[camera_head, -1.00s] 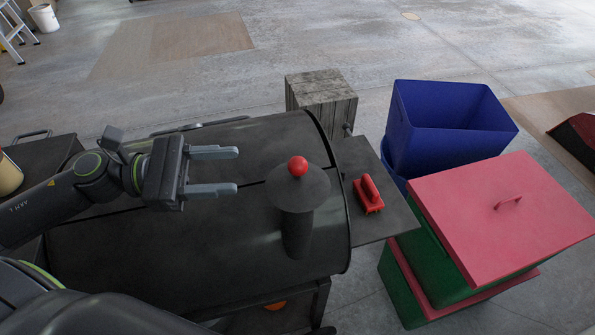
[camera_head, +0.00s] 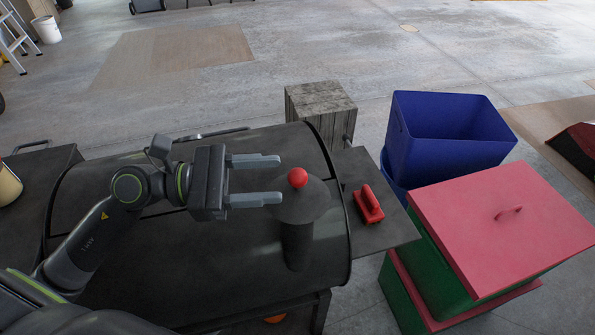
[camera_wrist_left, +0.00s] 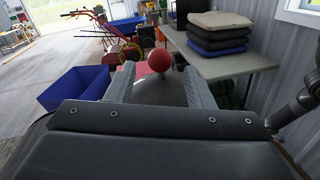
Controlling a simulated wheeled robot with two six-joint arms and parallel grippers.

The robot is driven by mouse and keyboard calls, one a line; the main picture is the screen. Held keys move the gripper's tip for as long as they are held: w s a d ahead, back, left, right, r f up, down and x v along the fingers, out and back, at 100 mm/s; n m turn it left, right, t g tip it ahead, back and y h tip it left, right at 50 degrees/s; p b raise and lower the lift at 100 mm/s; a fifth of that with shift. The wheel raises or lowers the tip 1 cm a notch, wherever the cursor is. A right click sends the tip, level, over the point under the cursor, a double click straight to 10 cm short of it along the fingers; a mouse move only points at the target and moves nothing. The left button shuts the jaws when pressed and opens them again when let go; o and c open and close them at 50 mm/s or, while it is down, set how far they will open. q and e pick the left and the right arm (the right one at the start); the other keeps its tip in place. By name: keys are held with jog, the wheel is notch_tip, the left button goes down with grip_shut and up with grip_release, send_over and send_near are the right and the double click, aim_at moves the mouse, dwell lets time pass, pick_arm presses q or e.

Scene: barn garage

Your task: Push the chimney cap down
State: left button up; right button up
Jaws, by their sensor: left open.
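The chimney cap (camera_head: 312,201) is a dark disc with a red ball knob (camera_head: 297,178) on top. It sits over the dark chimney pipe (camera_head: 297,245) at the right end of the black barrel grill (camera_head: 160,240). My left gripper (camera_head: 280,179) is open, with its fingers pointing right and the fingertips just left of the knob. In the left wrist view the knob (camera_wrist_left: 159,60) shows between and beyond the two fingers, with part of the cap (camera_wrist_left: 150,91) below it. Nothing is between the jaws that I can tell is touched. My right gripper is not in view.
A red-handled brush (camera_head: 368,204) lies on the side shelf (camera_head: 391,233) right of the grill. A wooden crate (camera_head: 322,101) stands behind. Blue bins (camera_head: 450,150) and a pink-lidded green box (camera_head: 470,240) stand on the right. Open floor lies behind the grill.

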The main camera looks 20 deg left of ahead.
aim_at(297, 177)
pick_arm(q)
jog(key=shift+p+x, duration=0.95)
jog(key=shift+x, duration=1.85)
jog(key=shift+a, duration=0.1)
grip_shut()
